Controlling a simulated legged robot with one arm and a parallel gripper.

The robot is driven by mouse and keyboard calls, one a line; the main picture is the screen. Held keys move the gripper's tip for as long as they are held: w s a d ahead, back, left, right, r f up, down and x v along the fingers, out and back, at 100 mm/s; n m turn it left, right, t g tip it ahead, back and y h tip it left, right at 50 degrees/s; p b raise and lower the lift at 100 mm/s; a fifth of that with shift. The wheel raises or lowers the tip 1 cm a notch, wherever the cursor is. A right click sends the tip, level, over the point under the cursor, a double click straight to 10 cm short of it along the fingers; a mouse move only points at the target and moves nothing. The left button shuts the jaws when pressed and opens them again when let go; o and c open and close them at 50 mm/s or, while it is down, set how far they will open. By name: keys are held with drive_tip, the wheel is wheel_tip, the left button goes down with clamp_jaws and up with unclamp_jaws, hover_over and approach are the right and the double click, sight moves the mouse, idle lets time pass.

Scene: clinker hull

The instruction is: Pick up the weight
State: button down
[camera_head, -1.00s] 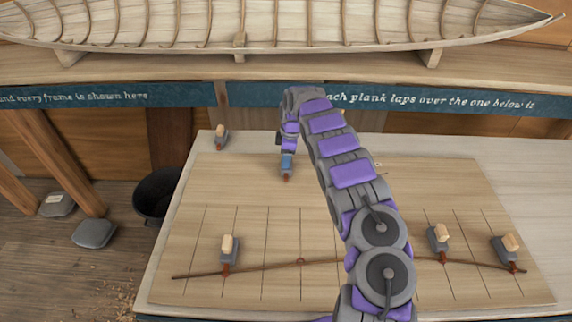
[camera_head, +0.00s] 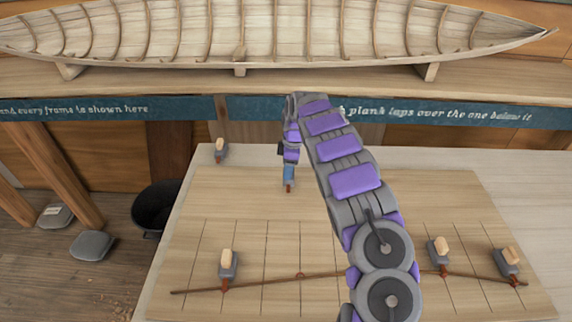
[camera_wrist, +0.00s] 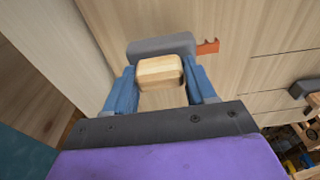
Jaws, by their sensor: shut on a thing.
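My gripper (camera_head: 289,176) is over the far middle part of the board. In the wrist view its blue fingers (camera_wrist: 162,80) are shut on either side of the pale wooden handle of a weight (camera_wrist: 160,70). This weight has a grey body and a red-brown hook pointing right. In the head view only its red-brown tip shows clearly (camera_head: 289,188) below the gripper. I cannot tell whether it touches the board.
A thin batten (camera_head: 330,273) curves across the lined board (camera_head: 400,195). Three similar weights (camera_head: 228,266) (camera_head: 438,255) (camera_head: 508,262) stand along it. Another weight (camera_head: 221,150) is at the far left corner. A boat hull (camera_head: 270,30) lies on a shelf behind.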

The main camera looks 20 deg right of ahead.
drive_tip(key=s+r, duration=0.1)
drive_tip(key=s, duration=1.2)
drive_tip(key=shift+s+d+r, duration=0.15)
drive_tip(key=shift+s+d, duration=0.05)
drive_tip(key=shift+s, duration=0.05)
